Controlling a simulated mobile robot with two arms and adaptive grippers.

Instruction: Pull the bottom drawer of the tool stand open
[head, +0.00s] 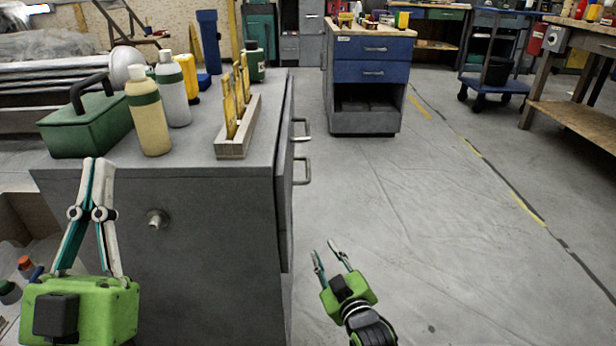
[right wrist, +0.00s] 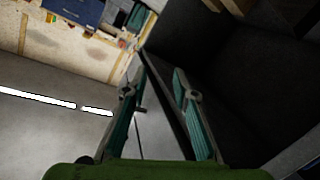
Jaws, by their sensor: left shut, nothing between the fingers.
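The grey tool stand (head: 190,240) fills the left of the head view, its front facing right and seen almost edge-on. I cannot make out the drawer divisions, or which handle is the bottom drawer's. My left gripper (head: 97,160) is shut and empty, pointing up before the stand's near side. My right gripper (head: 325,250) is open and empty, low over the floor just right of the stand's front. In the right wrist view its fingers (right wrist: 157,78) are apart beside a dark surface.
On the stand's top are a green toolbox (head: 88,123), bottles (head: 150,112) and a wooden rack (head: 238,128) of yellow tools. A knob (head: 157,219) sticks out of its near side. A blue-drawer cabinet (head: 372,72) stands farther back. The floor (head: 450,220) to the right is clear.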

